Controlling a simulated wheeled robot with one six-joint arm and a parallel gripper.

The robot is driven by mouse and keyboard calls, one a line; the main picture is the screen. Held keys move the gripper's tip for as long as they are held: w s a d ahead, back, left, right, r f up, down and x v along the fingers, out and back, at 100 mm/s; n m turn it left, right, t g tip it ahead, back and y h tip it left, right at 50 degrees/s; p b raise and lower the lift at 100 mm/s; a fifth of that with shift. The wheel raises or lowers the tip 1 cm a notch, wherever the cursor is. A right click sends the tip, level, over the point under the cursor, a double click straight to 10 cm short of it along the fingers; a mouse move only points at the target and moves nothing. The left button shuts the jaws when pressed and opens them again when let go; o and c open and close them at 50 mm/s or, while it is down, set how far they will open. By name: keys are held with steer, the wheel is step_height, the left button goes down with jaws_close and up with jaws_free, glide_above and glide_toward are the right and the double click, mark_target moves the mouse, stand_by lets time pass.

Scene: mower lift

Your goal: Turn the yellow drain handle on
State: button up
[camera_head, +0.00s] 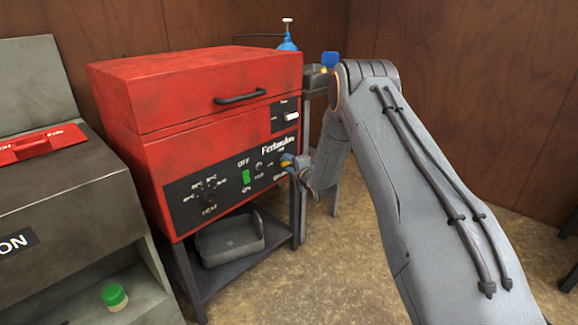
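My gripper (291,170) is at that spot, beside or touching the handle. The gripper partly covers it, so the handle's angle is hard to read. The fingers are small and dark here, and I cannot tell whether they are open or shut on the handle. The panel also carries a green switch (246,177) and a heat knob (210,195).
A grey tray (230,236) sits on the shelf under the red machine. A grey cabinet (75,215) stands at left, with a green-capped container (115,297) in its opening. The floor (330,270) in front is clear.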

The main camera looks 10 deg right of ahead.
steer(key=shift+c, duration=0.4)
jaws_close()
steer(key=shift+m, duration=0.3)
steer(key=m+g+y, duration=0.1)
steer(key=m, duration=0.2)
steer(key=m+g+y, duration=0.2)
steer(key=m, duration=0.1)
steer(key=d+m+g+y, duration=0.1)
steer(key=m+g, duration=0.1)
steer(key=m, duration=0.1)
steer(key=shift+w+r+y, duration=0.1)
steer(key=shift+w+y, duration=0.2)
steer(key=shift+m+g+y+b, duration=0.7)
steer(key=shift+m+y+b, duration=0.15)
steer(key=shift+m, duration=0.35)
